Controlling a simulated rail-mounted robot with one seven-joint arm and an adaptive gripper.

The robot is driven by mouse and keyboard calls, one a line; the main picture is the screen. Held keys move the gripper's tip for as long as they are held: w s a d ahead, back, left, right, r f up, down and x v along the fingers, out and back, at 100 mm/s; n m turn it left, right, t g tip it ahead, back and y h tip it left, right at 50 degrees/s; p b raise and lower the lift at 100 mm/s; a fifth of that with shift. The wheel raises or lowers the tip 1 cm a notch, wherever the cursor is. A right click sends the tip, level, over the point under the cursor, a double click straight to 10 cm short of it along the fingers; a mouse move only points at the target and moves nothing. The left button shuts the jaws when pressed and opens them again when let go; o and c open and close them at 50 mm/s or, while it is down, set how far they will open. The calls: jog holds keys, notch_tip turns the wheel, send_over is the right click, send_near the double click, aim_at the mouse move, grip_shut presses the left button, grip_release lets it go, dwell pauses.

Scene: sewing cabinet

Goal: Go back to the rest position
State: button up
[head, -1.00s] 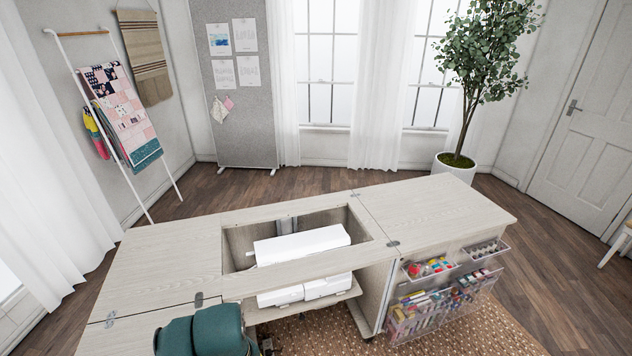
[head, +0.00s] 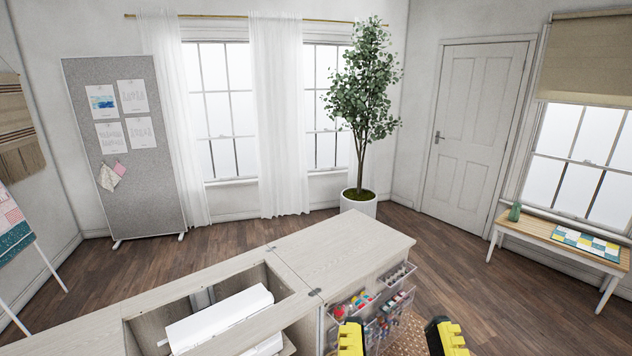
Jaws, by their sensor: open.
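My gripper (head: 398,338) shows at the bottom edge of the head view, right of centre. Its two yellow-and-black fingers are spread apart with nothing between them. It appears in front of the right end of the sewing cabinet (head: 345,240). The rest of the gripper and arm is cut off by the frame. The white sewing machine (head: 220,318) sits down in the cabinet's open well, its lower part hidden.
Clear bins (head: 352,304) with colourful supplies hang on the cabinet's right side. A potted tree (head: 358,203) stands behind it. A wooden bench (head: 553,240) is by the right window. Open wooden floor (head: 455,270) lies between cabinet and bench.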

notch_tip(320, 180, up, 24)
jog(key=p, duration=2.1)
jog(key=shift+f, duration=0.2)
